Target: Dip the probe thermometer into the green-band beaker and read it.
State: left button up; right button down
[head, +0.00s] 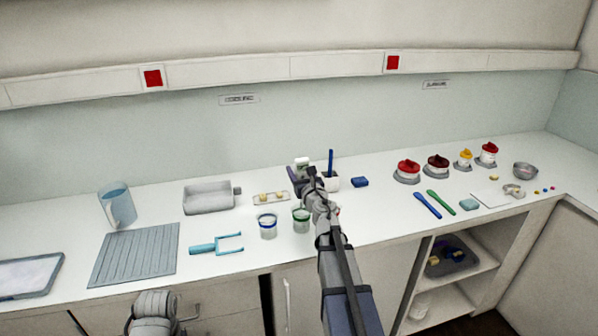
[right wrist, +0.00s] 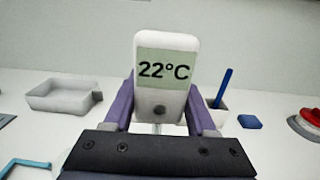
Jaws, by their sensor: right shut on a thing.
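The probe thermometer (right wrist: 165,72) is white and upright, and its display reads 22°C in the right wrist view. Its white top also shows in the head view (head: 302,162). My right gripper (right wrist: 160,112) is shut on it with purple fingers on both sides, and it appears in the head view (head: 298,180) too. The green-band beaker (head: 301,220) stands on the counter, nearer the front than the gripper in the picture, partly beside my right arm. The probe's lower end is hidden, so I cannot tell where its tip is. My left gripper is not in view; only a grey part of my left arm shows.
A blue-band beaker (head: 267,227) stands left of the green-band one. A light-blue fork-shaped tool (head: 217,245) lies further left. Behind are a small tray (head: 271,198), a grey bin (head: 209,197) and a white holder with a blue stick (head: 331,163). A blue block (head: 360,182) lies right.

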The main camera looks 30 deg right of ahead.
jog(key=shift+f+b, duration=3.35)
jog(key=shift+f, duration=0.35)
notch_tip(320, 180, up, 11)
jog(key=p, duration=1.1)
jog(key=shift+r, duration=0.2)
jog(key=shift+m+g+h, duration=0.55)
jog(key=shift+m+h, duration=0.4)
jog(key=shift+h, duration=0.4)
jog(key=shift+m+g+h, duration=0.55)
jog(key=shift+m+h, duration=0.4)
jog(key=shift+h, duration=0.4)
